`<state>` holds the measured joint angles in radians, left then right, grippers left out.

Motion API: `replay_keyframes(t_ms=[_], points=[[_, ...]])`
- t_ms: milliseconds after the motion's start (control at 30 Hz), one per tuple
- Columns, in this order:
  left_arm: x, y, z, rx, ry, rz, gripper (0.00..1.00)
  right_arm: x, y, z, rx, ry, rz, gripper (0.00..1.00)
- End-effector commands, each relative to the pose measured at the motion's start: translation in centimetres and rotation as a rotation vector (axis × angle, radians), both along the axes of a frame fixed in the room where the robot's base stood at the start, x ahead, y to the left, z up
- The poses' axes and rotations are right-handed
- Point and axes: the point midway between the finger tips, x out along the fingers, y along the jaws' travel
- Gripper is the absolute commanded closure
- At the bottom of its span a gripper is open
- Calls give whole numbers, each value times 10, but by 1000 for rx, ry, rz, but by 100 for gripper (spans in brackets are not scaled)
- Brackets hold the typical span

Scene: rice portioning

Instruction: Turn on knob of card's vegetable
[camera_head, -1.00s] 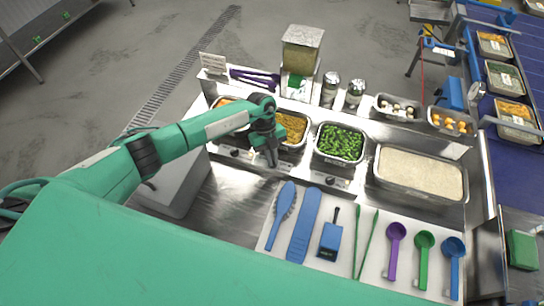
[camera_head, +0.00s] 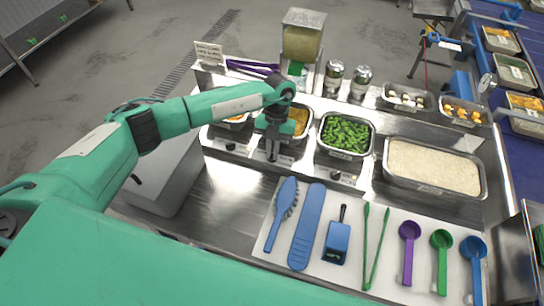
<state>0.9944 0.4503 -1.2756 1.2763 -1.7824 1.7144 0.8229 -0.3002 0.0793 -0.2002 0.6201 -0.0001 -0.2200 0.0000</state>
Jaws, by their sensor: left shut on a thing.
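A small white card (camera_head: 208,54) with text too small to read stands at the back left of the counter. Several vegetable pans sit in a row: one with orange food (camera_head: 236,121) on the left, one with yellow-orange food (camera_head: 299,120) in the middle, one with green vegetable (camera_head: 345,134) on the right. Each has a front panel; the left knob (camera_head: 230,146) and right knob (camera_head: 336,176) show. My left gripper (camera_head: 272,156) points down at the middle pan's panel, shut on the middle knob, which it hides. My right gripper is out of view.
A large rice pan (camera_head: 434,169) stands right of the vegetables. A clear dispenser (camera_head: 302,38) and two shakers stand behind. Bare steel counter lies front left.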

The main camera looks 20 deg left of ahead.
Motion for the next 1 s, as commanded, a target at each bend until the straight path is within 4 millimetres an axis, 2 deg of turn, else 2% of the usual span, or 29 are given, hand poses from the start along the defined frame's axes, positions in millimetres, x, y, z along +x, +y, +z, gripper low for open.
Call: replay_keyframes(t_ms=[33, 600, 867, 1000], points=[[2, 0, -5, 0, -6, -47, 100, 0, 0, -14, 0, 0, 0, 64], [1, -2, -4, 1, -6, -574, 100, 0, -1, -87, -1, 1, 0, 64], [1, -3, -2, 1, -6, -750, 100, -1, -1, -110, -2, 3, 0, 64], [0, -3, -1, 1, -4, -811, 100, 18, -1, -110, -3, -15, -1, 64]])
